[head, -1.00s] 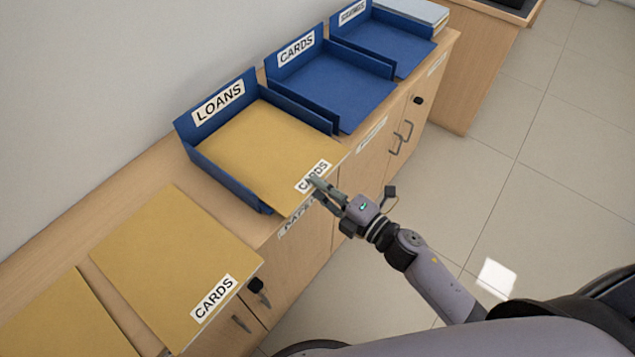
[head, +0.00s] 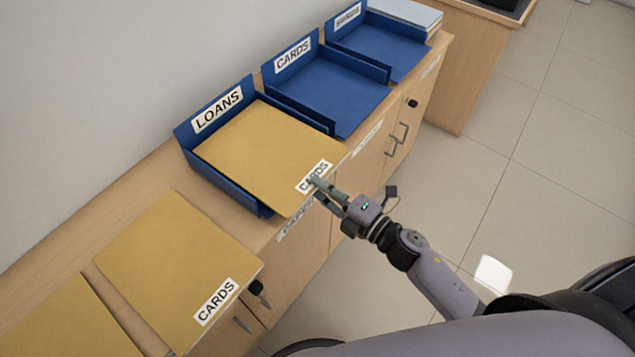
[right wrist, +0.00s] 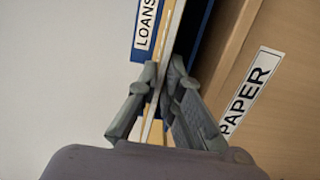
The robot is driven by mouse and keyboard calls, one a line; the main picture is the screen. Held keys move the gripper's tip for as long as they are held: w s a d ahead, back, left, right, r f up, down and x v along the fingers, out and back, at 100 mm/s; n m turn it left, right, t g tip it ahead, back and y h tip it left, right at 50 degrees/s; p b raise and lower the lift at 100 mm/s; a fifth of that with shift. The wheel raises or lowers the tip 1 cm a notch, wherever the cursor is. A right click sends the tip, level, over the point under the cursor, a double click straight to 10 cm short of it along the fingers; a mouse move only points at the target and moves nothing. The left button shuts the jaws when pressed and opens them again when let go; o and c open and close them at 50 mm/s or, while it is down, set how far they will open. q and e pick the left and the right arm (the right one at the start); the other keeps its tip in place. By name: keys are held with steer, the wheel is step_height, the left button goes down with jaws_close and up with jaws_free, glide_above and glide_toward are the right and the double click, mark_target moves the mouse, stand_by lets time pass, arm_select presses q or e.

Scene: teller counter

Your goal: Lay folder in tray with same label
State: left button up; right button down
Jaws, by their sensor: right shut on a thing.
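A yellow folder labelled CARDS (head: 265,150) is over the blue LOANS tray (head: 228,190) in the head view and hides most of its floor. My right gripper (head: 318,188) is shut on the folder's front edge by its label. In the right wrist view the fingers (right wrist: 160,90) pinch the thin folder edge (right wrist: 154,118), with the LOANS label beyond. I cannot tell whether the folder touches the tray. The blue CARDS tray (head: 335,100) stands just beyond, empty. A blue tray with a small, blurred label (head: 385,45) stands farther back, also empty. My left gripper is not in view.
Another CARDS folder (head: 175,260) lies on the wooden counter at the front left, with one more yellow folder (head: 65,325) beside it. A stack of papers (head: 405,14) is at the far end. The wall runs behind the trays. A PAPER label (right wrist: 248,92) is on the cabinet front.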

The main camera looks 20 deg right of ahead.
steer(key=s+d+r+p, duration=0.1)
steer(key=s+d+r, duration=0.1)
steer(key=s, duration=0.3)
steer(key=s+d+r+p, duration=0.1)
steer(key=s+d+r, duration=0.2)
steer(key=s+d, duration=0.2)
steer(key=shift+s+p, duration=0.4)
steer(key=shift+s, duration=0.05)
